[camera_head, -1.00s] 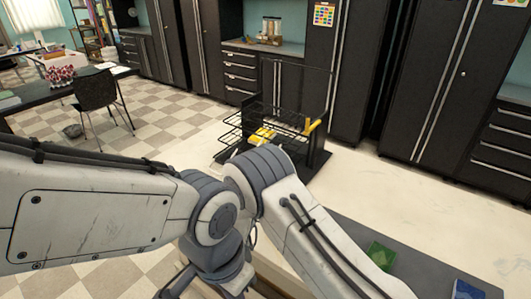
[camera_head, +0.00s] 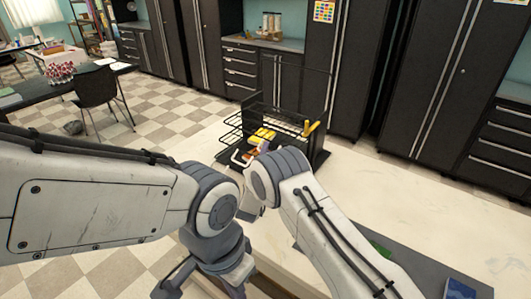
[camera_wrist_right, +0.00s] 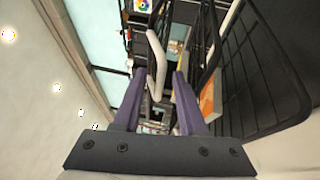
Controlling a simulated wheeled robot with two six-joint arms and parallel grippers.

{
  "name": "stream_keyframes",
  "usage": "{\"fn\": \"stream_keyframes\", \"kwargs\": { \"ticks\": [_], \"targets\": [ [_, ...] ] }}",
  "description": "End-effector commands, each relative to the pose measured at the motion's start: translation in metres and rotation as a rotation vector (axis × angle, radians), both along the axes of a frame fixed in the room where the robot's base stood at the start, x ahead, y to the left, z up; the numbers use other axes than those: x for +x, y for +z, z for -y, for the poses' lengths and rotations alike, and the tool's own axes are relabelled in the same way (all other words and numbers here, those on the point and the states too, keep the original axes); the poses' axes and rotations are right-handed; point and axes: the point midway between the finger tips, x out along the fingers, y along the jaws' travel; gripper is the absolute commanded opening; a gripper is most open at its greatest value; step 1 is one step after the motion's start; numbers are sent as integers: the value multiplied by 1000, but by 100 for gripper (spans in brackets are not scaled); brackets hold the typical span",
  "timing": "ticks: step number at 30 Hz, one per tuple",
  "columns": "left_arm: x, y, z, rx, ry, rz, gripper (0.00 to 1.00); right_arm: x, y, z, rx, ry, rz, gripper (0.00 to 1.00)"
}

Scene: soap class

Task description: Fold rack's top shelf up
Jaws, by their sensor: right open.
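The black wire rack (camera_head: 285,128) stands on the pale counter, its wire shelves reaching out to the left. A white bar handle (camera_head: 240,158) shows at its front left. My right gripper (camera_head: 264,147) is at the rack's front, mostly hidden behind my right arm. In the right wrist view, its purple fingers (camera_wrist_right: 157,85) are open, with the white handle (camera_wrist_right: 156,55) seen between them; contact cannot be told. A dark wire shelf (camera_wrist_right: 262,65) of the rack fills the right side there. My left gripper (camera_head: 237,290) shows only partly at the bottom edge.
Yellow items (camera_head: 263,134) lie in the rack, and a yellow-handled item (camera_head: 311,127) stands at its right. A green packet (camera_head: 381,247) and a blue packet (camera_head: 460,289) lie on a grey surface at lower right. The counter right of the rack is clear.

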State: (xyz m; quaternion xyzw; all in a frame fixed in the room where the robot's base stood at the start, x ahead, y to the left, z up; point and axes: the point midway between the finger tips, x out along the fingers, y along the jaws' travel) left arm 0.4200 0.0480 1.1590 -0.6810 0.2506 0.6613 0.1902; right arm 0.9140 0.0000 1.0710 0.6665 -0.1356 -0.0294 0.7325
Motion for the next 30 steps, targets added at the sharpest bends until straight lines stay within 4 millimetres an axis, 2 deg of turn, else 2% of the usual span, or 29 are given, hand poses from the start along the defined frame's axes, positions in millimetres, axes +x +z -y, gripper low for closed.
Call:
{"fn": "stream_keyframes", "kwargs": {
  "ticks": [2,3,5,30],
  "targets": [
    [0,0,0,0,0,0,0,0,0,0,0,0,0,37],
    [0,0,0,0,0,0,0,0,0,0,0,0,0,22],
    [0,0,0,0,0,0,0,0,0,0,0,0,0,0],
    [0,0,0,0,0,0,0,0,0,0,0,0,-1,0]
  ]
}}
